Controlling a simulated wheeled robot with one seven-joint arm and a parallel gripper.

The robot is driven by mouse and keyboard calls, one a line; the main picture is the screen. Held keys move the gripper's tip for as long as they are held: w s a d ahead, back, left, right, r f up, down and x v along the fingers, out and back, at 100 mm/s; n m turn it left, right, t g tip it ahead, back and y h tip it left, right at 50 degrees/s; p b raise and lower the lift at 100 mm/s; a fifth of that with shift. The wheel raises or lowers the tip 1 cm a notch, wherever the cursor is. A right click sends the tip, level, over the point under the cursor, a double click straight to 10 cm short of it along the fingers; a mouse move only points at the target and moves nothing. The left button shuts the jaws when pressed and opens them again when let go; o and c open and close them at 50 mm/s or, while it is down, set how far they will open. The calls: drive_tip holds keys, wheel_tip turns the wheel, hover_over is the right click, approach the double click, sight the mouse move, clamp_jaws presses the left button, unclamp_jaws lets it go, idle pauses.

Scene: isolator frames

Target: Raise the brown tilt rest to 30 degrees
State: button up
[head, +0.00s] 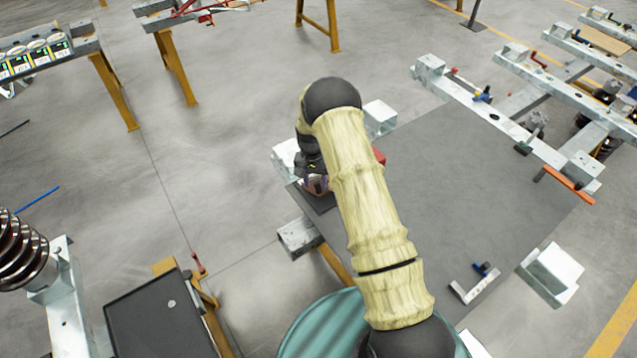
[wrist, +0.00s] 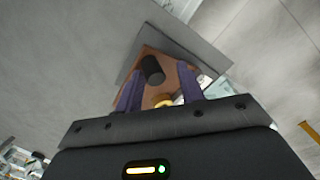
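The brown tilt rest (wrist: 122,97) shows in the wrist view, partly covered by my fingers. A dark cylindrical handle or knob (wrist: 153,70) stands on it, and a small yellow round part (wrist: 164,102) sits nearer to me. My gripper (wrist: 160,68) has its two purple fingers apart, one on each side of the dark cylinder, with gaps showing. I cannot tell how far the fingertips are above the brown surface. In the head view my gripper (head: 317,184) is at the left edge of the grey table, and my arm hides most of the rest. The rest's angle cannot be read.
The grey table top (head: 470,180) is mostly clear to the right. A red object (head: 379,157) shows just behind my arm. An angled metal piece with a blue part (head: 475,284) lies near the front edge. Steel frames with clamps (head: 500,110) stand along the far right.

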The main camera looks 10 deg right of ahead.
drive_tip(key=shift+o, duration=0.4)
drive_tip(key=shift+w+a+f, duration=0.15)
drive_tip(key=shift+w+a, duration=0.05)
drive_tip(key=shift+a, duration=0.05)
drive_tip(key=shift+s+d, duration=0.1)
drive_tip(key=shift+d, duration=0.1)
wheel_tip(320, 180, up, 17)
drive_tip(key=w+b, duration=0.2)
drive_tip(key=b, duration=0.1)
drive_tip(key=shift+a+b, duration=0.4)
drive_tip(key=shift+a, duration=0.05)
drive_tip(key=shift+w, duration=0.1)
